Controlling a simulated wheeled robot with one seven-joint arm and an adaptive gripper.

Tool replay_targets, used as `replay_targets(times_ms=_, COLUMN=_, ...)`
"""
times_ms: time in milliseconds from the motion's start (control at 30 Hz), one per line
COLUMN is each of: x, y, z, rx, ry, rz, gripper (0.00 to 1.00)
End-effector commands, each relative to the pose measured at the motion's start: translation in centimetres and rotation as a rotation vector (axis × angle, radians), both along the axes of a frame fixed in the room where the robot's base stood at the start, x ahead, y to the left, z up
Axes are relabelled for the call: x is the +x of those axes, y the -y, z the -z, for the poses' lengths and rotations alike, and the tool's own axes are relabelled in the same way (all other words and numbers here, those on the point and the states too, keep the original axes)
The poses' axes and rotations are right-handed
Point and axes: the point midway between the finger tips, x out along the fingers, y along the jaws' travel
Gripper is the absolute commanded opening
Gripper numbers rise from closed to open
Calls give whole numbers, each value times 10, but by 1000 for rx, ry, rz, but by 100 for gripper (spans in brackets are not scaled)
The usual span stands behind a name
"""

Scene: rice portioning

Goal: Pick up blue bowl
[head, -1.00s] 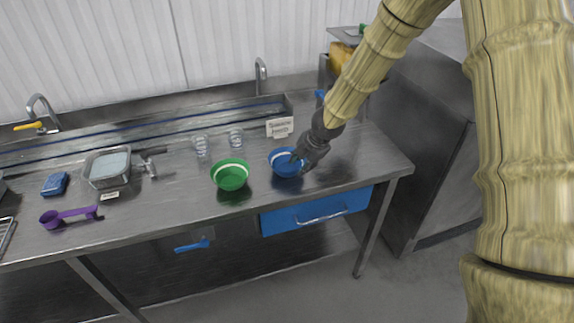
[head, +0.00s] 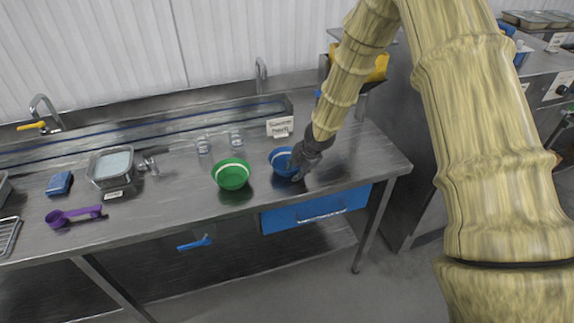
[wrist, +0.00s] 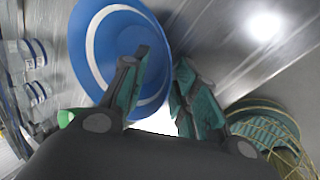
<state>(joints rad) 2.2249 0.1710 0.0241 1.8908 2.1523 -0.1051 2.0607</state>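The blue bowl (head: 278,157), with a white stripe inside, stands on the steel counter (head: 330,172) right of the green bowl (head: 231,175). My gripper (head: 297,172) is down at the blue bowl's right side and hides part of it. In the wrist view the blue bowl (wrist: 100,50) fills the upper left. My gripper (wrist: 163,75) has one finger over the bowl's inside and the other just outside its rim. A gap shows between the fingertips, with the rim between them. I cannot tell whether either finger touches the bowl.
A small label sign (head: 280,126) stands behind the blue bowl. Two clear glasses (head: 203,145) (head: 236,138) stand behind the green bowl. A purple scoop (head: 72,215), a blue sponge (head: 59,183) and a metal container (head: 108,168) lie to the left. Counter right of the bowl is clear.

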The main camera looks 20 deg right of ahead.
Motion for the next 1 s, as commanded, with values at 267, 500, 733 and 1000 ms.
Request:
replay_targets(times_ms=267, x=0, y=0, z=0, rx=0, ry=0, rz=0, gripper=0)
replay_targets(times_ms=500, x=0, y=0, z=-1, rx=0, ry=0, rz=0, gripper=0)
replay_targets(times_ms=733, x=0, y=1, z=-9, rx=1, ry=1, rz=2, gripper=0)
replay_targets(times_ms=1000, x=1, y=1, z=-29, rx=2, ry=2, rz=3, gripper=0)
